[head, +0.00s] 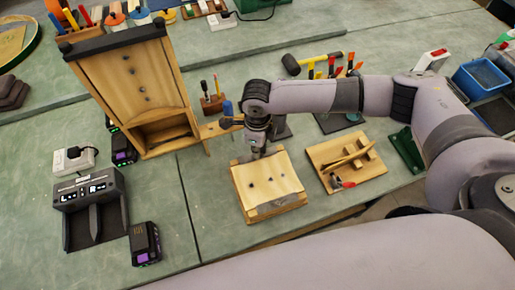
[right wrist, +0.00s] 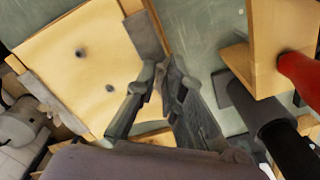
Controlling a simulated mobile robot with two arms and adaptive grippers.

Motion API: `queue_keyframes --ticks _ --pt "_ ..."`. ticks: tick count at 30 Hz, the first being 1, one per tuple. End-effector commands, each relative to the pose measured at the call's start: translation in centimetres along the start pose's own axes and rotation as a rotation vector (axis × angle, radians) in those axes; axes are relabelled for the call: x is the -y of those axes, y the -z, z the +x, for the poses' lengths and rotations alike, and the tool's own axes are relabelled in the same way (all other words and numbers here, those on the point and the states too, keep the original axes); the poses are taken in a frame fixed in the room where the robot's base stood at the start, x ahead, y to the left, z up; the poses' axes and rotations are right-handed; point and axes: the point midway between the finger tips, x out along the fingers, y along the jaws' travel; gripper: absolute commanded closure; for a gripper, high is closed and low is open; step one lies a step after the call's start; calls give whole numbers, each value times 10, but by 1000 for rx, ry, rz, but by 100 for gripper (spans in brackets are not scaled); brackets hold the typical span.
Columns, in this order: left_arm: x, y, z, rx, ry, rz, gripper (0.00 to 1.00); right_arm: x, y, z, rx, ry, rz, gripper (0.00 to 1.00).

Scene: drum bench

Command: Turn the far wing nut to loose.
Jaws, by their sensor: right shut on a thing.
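A light wooden block (head: 270,185) lies on the green bench, with several small dark spots on its top and grey strips along its near and far edges. It also fills the left of the right wrist view (right wrist: 75,65). My right gripper (head: 257,153) reaches down over the block's far edge. In the right wrist view its fingertips (right wrist: 161,75) come together beside the block's edge, shut on the far wing nut. The fingers hide the wing nut, so its turn angle cannot be told. My left gripper is not in view.
A tall wooden stand (head: 130,80) is at the left. A wooden tray (head: 350,163) with small parts lies right of the block. A black charger (head: 92,205) and a power pack (head: 145,243) sit at left. Bare bench lies between the power pack and block.

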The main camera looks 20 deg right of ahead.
Motion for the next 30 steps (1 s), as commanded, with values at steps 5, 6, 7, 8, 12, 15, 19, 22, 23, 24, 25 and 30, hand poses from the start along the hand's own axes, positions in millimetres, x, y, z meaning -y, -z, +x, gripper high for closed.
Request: queue_keyframes --ticks 5,6,7,8,12,15,19,22,23,24,25,30 --pt "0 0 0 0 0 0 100 4 -2 -3 5 8 4 88" --pt "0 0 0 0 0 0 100 4 -2 -3 5 8 4 86" --pt "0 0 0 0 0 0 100 4 -2 -3 5 7 4 84" --pt "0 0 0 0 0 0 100 3 -1 -3 5 7 3 82" --pt "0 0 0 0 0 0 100 2 -1 -2 3 4 3 72" --pt "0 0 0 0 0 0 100 2 -1 -1 2 3 2 69" --pt "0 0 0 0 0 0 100 1 0 -1 1 2 2 69" --pt "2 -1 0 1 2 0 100 1 0 -1 1 2 2 69" --pt "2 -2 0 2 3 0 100 1 0 -2 1 2 2 69" --pt "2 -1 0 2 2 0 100 1 0 -4 1 2 2 69" --pt "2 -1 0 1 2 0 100 1 -1 -7 2 3 2 69" --pt "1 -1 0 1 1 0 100 2 -1 -35 6 4 0 69"
